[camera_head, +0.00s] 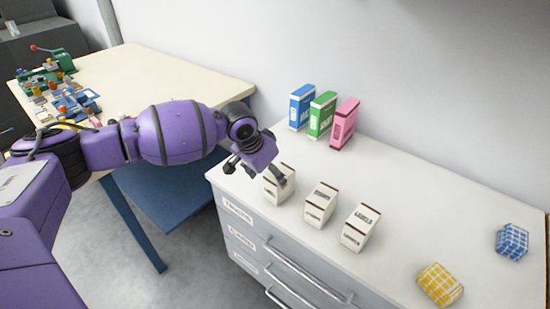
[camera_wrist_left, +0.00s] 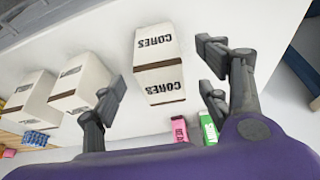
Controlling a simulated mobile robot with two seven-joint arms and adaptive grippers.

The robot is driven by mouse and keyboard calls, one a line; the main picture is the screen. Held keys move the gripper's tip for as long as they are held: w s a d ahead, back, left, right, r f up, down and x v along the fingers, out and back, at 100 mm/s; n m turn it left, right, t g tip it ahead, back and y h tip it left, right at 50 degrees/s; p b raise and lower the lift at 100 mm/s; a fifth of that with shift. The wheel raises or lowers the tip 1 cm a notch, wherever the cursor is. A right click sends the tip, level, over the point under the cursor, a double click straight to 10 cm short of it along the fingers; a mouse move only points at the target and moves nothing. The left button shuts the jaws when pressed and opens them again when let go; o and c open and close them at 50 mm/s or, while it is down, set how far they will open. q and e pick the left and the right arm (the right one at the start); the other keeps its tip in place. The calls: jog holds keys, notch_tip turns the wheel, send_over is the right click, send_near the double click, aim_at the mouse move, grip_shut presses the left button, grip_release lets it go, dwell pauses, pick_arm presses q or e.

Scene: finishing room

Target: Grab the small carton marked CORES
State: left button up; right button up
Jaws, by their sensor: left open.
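The small white carton marked CORES (camera_wrist_left: 160,80) shows in the left wrist view, with its lettering upside down and a dark band along its edge. In the head view this carton (camera_head: 274,191) stands at the left end of a row on the cabinet top, partly hidden by my left gripper. My left gripper (camera_head: 258,172) is open and empty above it. In the left wrist view the carton appears in the space between the spread fingers of the gripper (camera_wrist_left: 162,88); I cannot tell whether any finger touches it. My right gripper is not in view.
Two similar cartons, the middle one (camera_head: 320,204) and one marked LABELS (camera_head: 360,228), stand to the right. Blue (camera_head: 302,107), green (camera_head: 322,115) and pink (camera_head: 343,124) boxes stand behind. Yellow (camera_head: 439,285) and blue (camera_head: 512,241) checked packets lie farther right. A wooden table (camera_head: 180,82) is at left.

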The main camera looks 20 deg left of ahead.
pick_arm(q)
jog(key=shift+w+r, duration=0.1)
jog(key=shift+w, duration=0.55)
jog(key=shift+w+d+f, duration=0.1)
jog(key=shift+d+f, duration=0.15)
jog(key=shift+f, duration=0.35)
jog(key=shift+w+d+f, duration=0.1)
jog(key=shift+d+f, duration=0.1)
jog(key=shift+f, duration=0.4)
jog(key=x, duration=0.4)
jog(key=shift+w+d+r, duration=0.15)
jog(key=shift+w, duration=0.05)
jog(key=shift+w+f, duration=0.15)
jog(key=shift+f, duration=0.25)
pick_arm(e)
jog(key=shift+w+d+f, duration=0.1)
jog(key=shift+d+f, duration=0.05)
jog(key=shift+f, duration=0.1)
pick_arm(q)
jog(key=c, duration=1.4)
